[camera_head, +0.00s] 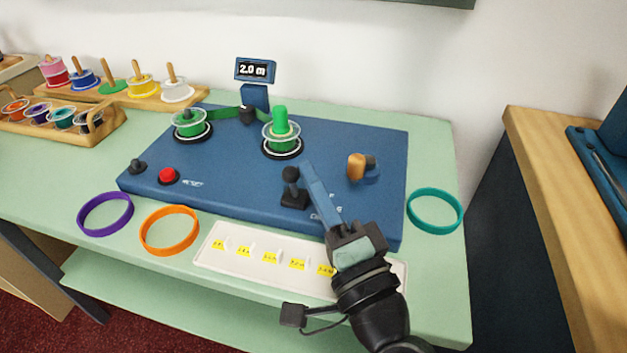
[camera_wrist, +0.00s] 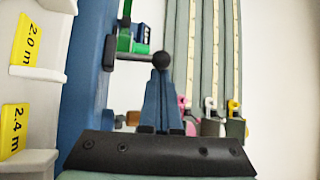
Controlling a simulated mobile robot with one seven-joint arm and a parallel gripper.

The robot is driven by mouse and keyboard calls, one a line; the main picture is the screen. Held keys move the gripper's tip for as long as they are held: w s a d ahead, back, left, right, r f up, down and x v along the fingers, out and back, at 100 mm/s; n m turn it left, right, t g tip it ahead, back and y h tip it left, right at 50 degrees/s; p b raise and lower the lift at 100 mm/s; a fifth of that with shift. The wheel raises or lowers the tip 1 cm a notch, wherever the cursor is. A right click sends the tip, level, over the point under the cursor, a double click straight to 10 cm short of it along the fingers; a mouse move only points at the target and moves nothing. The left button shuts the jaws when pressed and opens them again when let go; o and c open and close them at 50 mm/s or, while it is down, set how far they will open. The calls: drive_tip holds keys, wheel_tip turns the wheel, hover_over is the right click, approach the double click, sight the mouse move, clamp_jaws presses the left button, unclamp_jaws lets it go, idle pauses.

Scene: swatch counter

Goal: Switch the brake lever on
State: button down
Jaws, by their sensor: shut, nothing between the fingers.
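The brake lever (camera_head: 291,176) is a black stick with a ball knob on a dark base, near the front of the blue machine panel. It looks about upright. My gripper (camera_head: 307,170) is shut and empty, its blue fingers just right of the knob in the head view. In the wrist view the lever's knob (camera_wrist: 162,60) appears right at the tips of my fingers (camera_wrist: 160,76); I cannot tell whether they touch. White lettering beside the lever is partly hidden by my fingers.
The blue panel (camera_head: 230,170) also carries green spools (camera_head: 281,136), a red button (camera_head: 168,176) and an orange-brown knob (camera_head: 356,166). A white label tray (camera_head: 215,240) lies in front. Purple (camera_head: 105,213), orange (camera_head: 169,230) and teal (camera_head: 435,211) rings lie around it. A display reads 2.0 m.

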drive_tip(key=shift+s+f, duration=0.1)
drive_tip(key=b+v, duration=0.1)
drive_tip(key=v, duration=1.1)
drive_tip(key=shift+s+d+f, duration=0.1)
drive_tip(key=shift+s, duration=0.3)
